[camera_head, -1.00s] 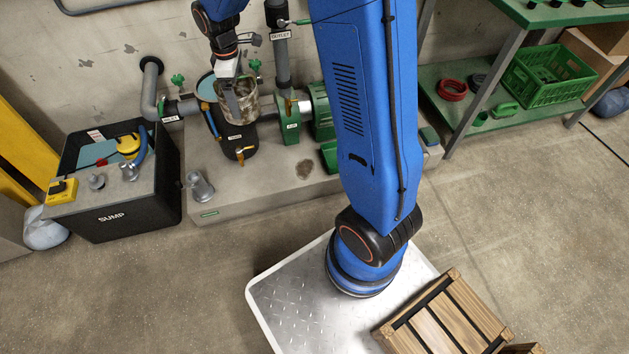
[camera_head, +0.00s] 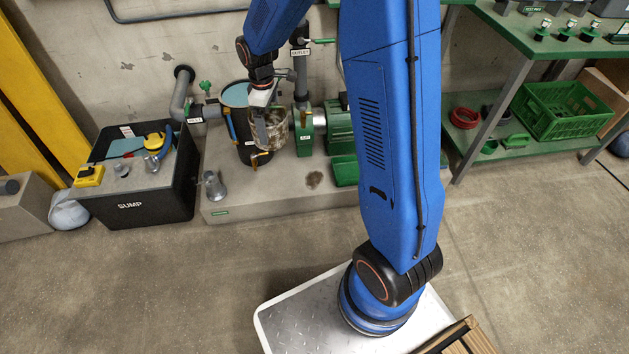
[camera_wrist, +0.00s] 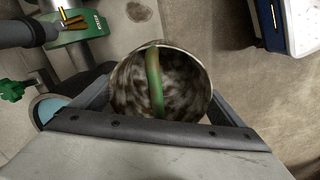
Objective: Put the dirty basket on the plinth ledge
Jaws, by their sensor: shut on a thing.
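The dirty basket (camera_head: 271,131) is a brown-stained mesh cylinder with a handle across its top. It hangs from my gripper (camera_head: 262,108) in front and to the right of the black strainer pot (camera_head: 238,120), which stands open at the top. In the wrist view the basket (camera_wrist: 185,85) shows mottled brown inside, with a greenish handle bar, and my gripper's jaws (camera_wrist: 160,115) are at its rim. The plinth (camera_head: 290,203) is a low concrete block under the pot and pump, and its front ledge has clear room. The basket's exact height above it is hard to tell.
A grey metal fitting (camera_head: 214,187) stands on the plinth's left front. The black sump box (camera_head: 140,200) is to the left. The green pump (camera_head: 338,128) is right of the basket. A green shelf unit (camera_head: 540,143) stands at the right with a green crate (camera_head: 560,110).

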